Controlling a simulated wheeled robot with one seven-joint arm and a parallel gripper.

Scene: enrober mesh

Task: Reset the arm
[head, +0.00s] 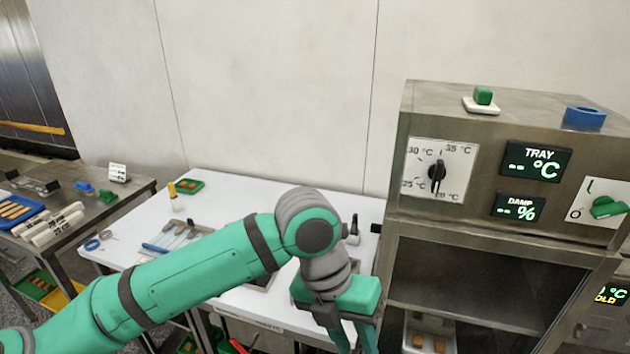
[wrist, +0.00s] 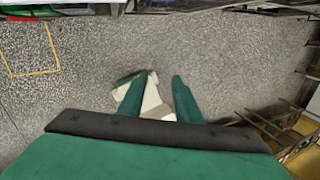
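My green arm reaches from the lower left across the head view. It bends at a grey joint in front of the white table (head: 225,235). My gripper (head: 356,343) hangs below that joint, pointing down beside the cabinet, its fingertips cut off by the picture's lower edge. In the wrist view my gripper (wrist: 164,77) has its two green fingers apart over the speckled floor (wrist: 225,60). A pale shape shows between and behind the fingers; I cannot tell what it is. Nothing is clearly held.
A steel cabinet (head: 500,235) with a dial (head: 437,172), displays and an open bay stands close on the right. Tools and a small green tray (head: 190,186) lie on the white table. A steel bench (head: 130,183) stands at left. A wire rack (wrist: 270,130) shows at right in the wrist view.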

